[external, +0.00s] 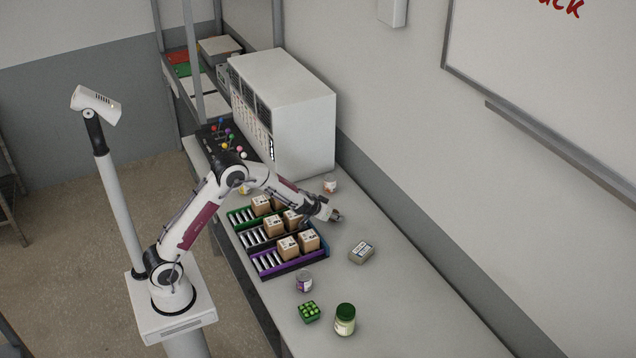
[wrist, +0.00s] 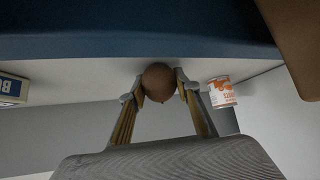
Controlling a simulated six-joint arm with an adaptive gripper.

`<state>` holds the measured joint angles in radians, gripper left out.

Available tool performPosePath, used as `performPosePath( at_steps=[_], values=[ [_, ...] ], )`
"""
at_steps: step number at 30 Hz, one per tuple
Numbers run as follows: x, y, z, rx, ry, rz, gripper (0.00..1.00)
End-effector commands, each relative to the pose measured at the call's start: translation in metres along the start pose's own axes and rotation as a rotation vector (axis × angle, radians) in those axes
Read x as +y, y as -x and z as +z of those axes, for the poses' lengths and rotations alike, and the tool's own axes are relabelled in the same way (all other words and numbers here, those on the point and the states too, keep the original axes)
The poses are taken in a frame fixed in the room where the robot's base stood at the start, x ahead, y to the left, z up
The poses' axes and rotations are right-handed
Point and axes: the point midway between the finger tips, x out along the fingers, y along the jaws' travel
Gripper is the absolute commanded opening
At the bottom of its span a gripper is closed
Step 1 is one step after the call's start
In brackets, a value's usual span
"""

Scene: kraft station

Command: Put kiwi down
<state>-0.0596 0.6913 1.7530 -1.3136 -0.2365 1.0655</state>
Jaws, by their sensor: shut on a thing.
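The kiwi (wrist: 158,82) is a round brown fruit between the two fingertips in the wrist view. My gripper (wrist: 160,86) is shut on it, with a fingertip touching each side. In the external view my gripper (external: 336,215) is at the right of the rack of boxes, over or near the bare counter. The kiwi is too small to make out there. I cannot tell how high it is above the counter.
A rack (external: 291,266) with cardboard boxes stands left of my gripper. A flat tin (external: 361,252) lies to the lower right, and an orange-labelled can (wrist: 222,92) stands behind. The right counter is clear.

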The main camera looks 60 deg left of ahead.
Motion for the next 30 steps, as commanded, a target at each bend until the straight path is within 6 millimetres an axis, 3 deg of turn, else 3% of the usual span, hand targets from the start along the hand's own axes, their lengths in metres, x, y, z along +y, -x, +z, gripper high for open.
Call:
performPosePath(
  at_steps=[1, 3, 20, 30],
  values=[
    [0.0, -0.001, 0.001, 0.0, 0.0, 0.0, 0.34],
    [0.0, 0.0, 0.0, 0.0, 0.0, 0.0, 0.49],
    [0.0, 0.002, -0.002, 0.001, 0.0, 0.0, 0.49],
    [0.0, 0.028, -0.002, 0.001, -0.001, 0.001, 0.49]
  ],
)
